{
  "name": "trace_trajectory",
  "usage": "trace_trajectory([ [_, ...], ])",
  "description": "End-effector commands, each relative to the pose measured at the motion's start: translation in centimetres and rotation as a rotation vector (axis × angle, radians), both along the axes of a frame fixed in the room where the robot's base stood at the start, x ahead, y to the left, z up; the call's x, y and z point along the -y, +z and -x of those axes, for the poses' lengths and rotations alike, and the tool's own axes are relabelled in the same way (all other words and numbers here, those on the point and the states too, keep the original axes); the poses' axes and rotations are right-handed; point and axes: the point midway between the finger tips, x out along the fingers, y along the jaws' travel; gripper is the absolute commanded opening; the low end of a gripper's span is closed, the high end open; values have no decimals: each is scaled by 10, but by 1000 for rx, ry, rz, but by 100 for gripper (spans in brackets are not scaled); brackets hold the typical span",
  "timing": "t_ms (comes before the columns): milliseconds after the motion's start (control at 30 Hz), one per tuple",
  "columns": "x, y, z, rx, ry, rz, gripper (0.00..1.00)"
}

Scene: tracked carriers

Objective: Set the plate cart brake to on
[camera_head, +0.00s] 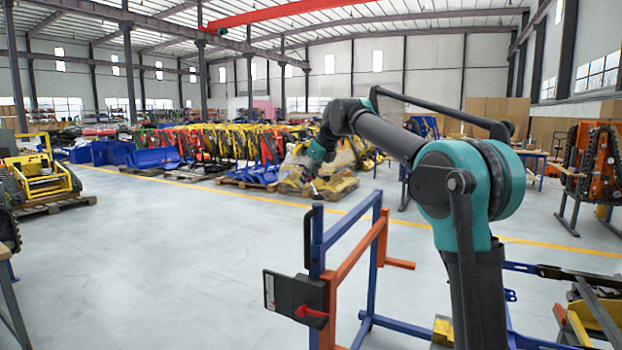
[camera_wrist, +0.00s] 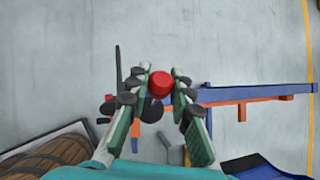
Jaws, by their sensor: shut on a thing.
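In the head view, a blue and orange cart frame (camera_head: 346,226) stands in front of me. A dark box (camera_head: 291,292) with a red lever (camera_head: 312,312) is fixed at its near left corner, below an upright black handle (camera_head: 307,237). The frame's blue and orange rails (camera_wrist: 255,92) run right from beside the fingers. I cannot tell whether the knob belongs to the red lever.
Open grey floor (camera_head: 170,260) lies to the left. A yellow machine on a pallet (camera_head: 50,203) stands at far left. Orange equipment (camera_head: 597,155) stands at right. A wooden round thing (camera_wrist: 50,155) lies at lower left in the wrist view.

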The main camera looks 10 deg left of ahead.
Motion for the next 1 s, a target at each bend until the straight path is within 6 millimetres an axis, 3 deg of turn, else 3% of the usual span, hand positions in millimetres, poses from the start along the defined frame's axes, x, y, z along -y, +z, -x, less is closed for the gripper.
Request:
trace_trajectory([
  [600,-3,-2,-1,-15,0,37,0],
  [633,-3,-2,-1,-15,0,37,24],
  [767,-3,-2,-1,-14,1,38,40],
  [1000,-3,-2,-1,-14,1,38,43],
])
